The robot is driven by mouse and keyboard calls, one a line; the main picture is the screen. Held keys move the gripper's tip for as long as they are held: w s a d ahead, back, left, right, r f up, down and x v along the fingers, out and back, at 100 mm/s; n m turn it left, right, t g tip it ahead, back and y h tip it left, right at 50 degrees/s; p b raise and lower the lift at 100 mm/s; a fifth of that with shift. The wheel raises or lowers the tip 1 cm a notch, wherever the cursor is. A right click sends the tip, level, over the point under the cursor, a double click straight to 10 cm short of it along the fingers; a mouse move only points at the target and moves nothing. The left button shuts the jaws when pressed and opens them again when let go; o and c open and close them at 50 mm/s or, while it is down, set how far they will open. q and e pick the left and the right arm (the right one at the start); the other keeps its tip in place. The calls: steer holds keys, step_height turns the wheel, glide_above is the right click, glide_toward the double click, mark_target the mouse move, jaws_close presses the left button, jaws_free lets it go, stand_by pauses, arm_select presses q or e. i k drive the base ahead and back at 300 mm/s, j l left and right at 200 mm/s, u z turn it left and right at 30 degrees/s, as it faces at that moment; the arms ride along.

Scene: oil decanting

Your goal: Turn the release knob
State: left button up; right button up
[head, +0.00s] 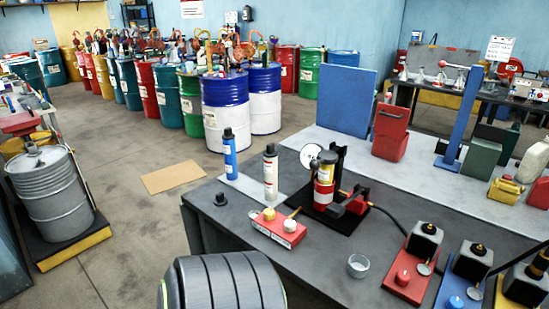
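I cannot tell for sure which part is the release knob. On the grey bench (225,190), a black stand (338,160) holds a red and yellow cylinder (324,190), with a white disc (309,156) at its upper left and a red and black part (352,204) at its right. In front, a red block (280,231) carries a yellow knob (269,214) and a thin lever. At the right, a red base has a red knob (403,278), and a blue base has a blue knob (455,302). Neither of my grippers is in view.
A blue bottle (230,155), a white bottle (270,173), a small black cap (221,199) and a clear cup (358,266) stand on the bench. A blue post (462,120) rises at the right. A dark hose runs behind the bases. Drums (226,108) stand behind.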

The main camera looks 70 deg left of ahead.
mark_target(289, 225)
steer(key=u, duration=1.95)
